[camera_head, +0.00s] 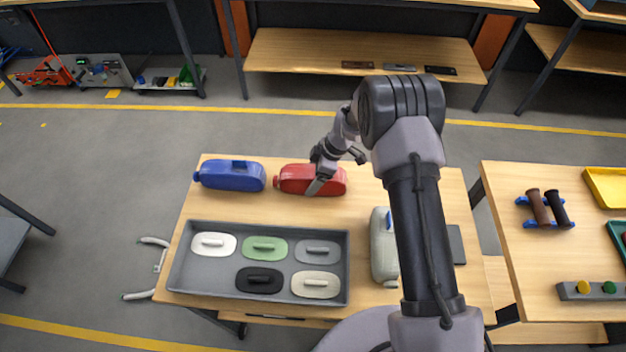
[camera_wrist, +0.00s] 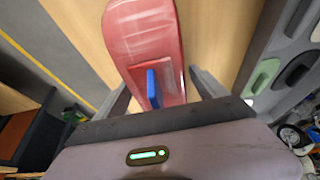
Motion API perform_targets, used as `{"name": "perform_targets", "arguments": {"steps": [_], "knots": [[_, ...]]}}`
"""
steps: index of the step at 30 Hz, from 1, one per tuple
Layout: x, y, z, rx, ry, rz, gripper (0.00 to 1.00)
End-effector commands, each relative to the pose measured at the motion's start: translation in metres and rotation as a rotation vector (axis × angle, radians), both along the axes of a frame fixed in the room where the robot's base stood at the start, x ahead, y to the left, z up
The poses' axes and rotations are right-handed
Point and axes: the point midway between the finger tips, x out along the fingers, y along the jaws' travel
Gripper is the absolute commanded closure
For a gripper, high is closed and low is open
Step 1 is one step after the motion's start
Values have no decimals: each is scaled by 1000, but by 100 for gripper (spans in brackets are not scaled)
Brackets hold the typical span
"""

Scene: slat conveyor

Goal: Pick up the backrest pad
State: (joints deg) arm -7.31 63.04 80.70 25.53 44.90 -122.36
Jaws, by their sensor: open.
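A red rounded piece (camera_head: 295,179) with a narrow neck lies on the wooden table; it looks like a pad, but I cannot tell for sure that it is the backrest pad. In the wrist view the red piece (camera_wrist: 145,35) carries an upright blue tab (camera_wrist: 152,88). My gripper (camera_head: 337,175) is over its right part. In the wrist view my gripper (camera_wrist: 165,85) is open, with one finger on each side of the red piece and gaps between. A similar blue piece (camera_head: 232,176) lies to the left, and a grey-green one (camera_head: 382,245) is partly hidden behind my arm.
A grey tray (camera_head: 222,301) at the table's front left holds several oval pieces with handles. A right table (camera_head: 520,260) bears brown and black rolls (camera_head: 546,207), a yellow tray (camera_head: 608,186) and a block with coloured knobs (camera_head: 592,291). Bare wood lies between red piece and tray.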

Motion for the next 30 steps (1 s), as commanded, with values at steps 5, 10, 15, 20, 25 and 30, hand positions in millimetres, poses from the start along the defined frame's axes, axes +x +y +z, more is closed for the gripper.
{"name": "perform_targets", "arguments": {"steps": [5,10,15,20,25,30], "knots": [[0,0,1,0,0,0,26],[0,0,1,0,0,0,59],[0,0,1,0,0,0,93],[0,0,2,1,-1,0,100],[2,0,16,2,-4,-1,100],[2,0,63,1,-5,0,100]]}}
